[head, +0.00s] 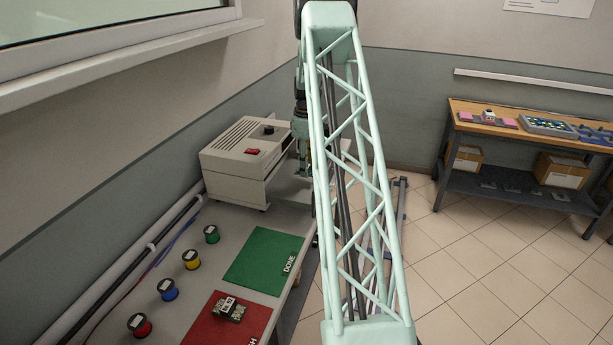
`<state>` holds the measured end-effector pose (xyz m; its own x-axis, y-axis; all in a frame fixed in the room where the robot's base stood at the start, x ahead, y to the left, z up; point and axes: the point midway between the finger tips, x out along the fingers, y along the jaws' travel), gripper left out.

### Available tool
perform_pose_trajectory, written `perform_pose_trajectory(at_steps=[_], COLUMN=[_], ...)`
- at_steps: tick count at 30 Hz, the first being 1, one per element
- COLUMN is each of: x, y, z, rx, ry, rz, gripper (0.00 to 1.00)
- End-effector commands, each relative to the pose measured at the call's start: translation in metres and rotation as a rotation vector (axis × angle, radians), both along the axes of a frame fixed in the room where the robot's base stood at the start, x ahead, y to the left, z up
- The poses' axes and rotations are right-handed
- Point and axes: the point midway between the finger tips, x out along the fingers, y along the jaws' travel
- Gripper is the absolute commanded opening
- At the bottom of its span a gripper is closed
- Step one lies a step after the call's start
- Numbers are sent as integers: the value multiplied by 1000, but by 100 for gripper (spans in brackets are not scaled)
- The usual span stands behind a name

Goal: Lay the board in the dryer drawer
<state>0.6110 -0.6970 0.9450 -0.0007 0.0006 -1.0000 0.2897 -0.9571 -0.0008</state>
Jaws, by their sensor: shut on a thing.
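A small green circuit board (229,307) with a white label lies on the red mat (199,326) at the bottom of the head view. The dryer is the beige box (236,159) with a slotted top and a red switch, standing on the bench against the wall. Its drawer (284,185) stands out from its right side. My gripper (304,172) is at the drawer, well away from the board, and is partly behind my lattice arm link. It looks shut at the drawer's outer end; the exact contact is hidden.
A green mat (264,261) marked DONE lies bare between the dryer and red mat. Several coloured spools, including a yellow one (191,259), line the bench's left side. A far workbench (453,112) carries trays and small parts. Tiled floor is open at right.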

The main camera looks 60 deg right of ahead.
Motion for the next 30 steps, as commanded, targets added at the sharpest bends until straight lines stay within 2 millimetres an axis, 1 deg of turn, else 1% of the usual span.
perform_pose_trajectory(at_steps=[9, 21, 30], x=[0, 0, 0], y=[0, 0, 0], z=[-2, -35, -37], rx=[0, 0, -1], ry=[0, 0, 0], rz=[0, 0, 0], gripper=[18, 18, 18])
